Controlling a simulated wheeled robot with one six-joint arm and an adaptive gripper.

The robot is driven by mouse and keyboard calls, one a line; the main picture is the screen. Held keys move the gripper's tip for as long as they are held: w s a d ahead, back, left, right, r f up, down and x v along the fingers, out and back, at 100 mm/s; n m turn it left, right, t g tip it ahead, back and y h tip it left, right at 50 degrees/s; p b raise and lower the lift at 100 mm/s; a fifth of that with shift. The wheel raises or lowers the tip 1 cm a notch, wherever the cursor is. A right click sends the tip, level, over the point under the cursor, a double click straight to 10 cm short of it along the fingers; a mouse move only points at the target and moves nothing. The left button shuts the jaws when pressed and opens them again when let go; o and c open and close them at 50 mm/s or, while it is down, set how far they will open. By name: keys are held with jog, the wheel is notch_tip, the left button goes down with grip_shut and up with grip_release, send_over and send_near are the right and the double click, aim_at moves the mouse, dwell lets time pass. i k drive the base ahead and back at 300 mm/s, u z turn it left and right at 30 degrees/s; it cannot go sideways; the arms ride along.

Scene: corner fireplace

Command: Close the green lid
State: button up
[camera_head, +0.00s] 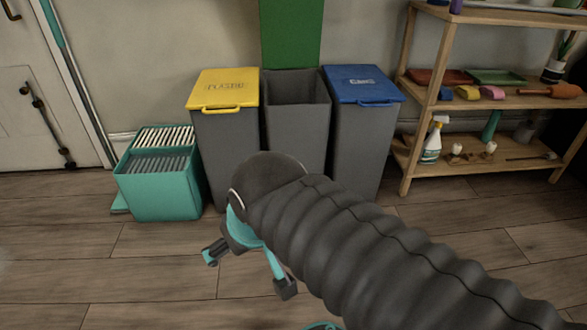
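The green lid (291,34) stands upright, open, behind the middle grey bin (297,125), against the wall. Its top edge is cut off by the frame. The middle bin's mouth is uncovered and its inside looks dark and empty as far as I can see. My gripper (248,272) is in front of the bins and low over the wooden floor, well apart from the lid. Its two fingers are spread, with nothing seen between them. My arm hides the lower front of the middle bin.
A bin with a shut yellow lid (224,89) stands left, one with a shut blue lid (362,84) right. A teal box (163,190) stands far left. A wooden shelf (440,105) with several items is at the right.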

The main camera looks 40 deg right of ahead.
aim_at(291, 31)
jog(key=u, duration=0.4)
jog(key=k, duration=0.3)
jog(key=z, duration=1.3)
jog(key=i, duration=1.2)
jog(key=u, duration=0.4)
